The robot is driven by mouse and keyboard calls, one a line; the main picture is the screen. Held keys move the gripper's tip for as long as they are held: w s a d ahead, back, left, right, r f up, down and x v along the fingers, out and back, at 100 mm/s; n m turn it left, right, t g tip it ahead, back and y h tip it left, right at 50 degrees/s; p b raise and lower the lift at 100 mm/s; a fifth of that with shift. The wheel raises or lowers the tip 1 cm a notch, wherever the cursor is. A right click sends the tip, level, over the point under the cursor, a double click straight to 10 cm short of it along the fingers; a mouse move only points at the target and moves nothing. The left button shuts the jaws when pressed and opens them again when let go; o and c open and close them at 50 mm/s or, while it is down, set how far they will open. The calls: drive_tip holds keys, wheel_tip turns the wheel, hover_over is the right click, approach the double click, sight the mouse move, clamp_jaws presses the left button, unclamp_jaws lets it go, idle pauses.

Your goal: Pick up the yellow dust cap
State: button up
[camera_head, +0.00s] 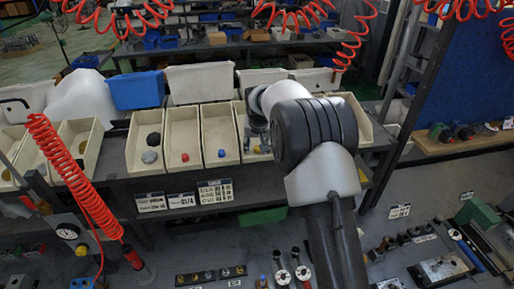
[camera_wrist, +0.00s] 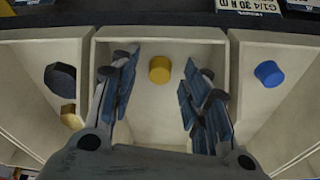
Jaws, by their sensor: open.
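The yellow dust cap (camera_wrist: 160,69) is a small round piece lying on the floor of a cream bin (camera_wrist: 160,35), seen in the wrist view. My gripper (camera_wrist: 158,78) is open above this bin, with one finger on each side of the cap in the picture. The fingers look apart from the cap and nothing is between them. In the head view my gripper (camera_head: 257,128) reaches down into the bin right of the one with a blue cap (camera_head: 221,153). My arm hides much of that bin there.
In the wrist view, the bin on the right holds the blue cap (camera_wrist: 268,73). The bin on the left holds a dark hexagonal piece (camera_wrist: 60,77) and a brass-coloured piece (camera_wrist: 71,116). Bin walls stand close outside both fingers. A red cap (camera_head: 185,157) lies in another bin.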

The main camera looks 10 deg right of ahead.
drive_tip(key=shift+c, duration=0.2)
drive_tip(key=c, duration=0.7)
drive_tip(key=shift+c, duration=0.2)
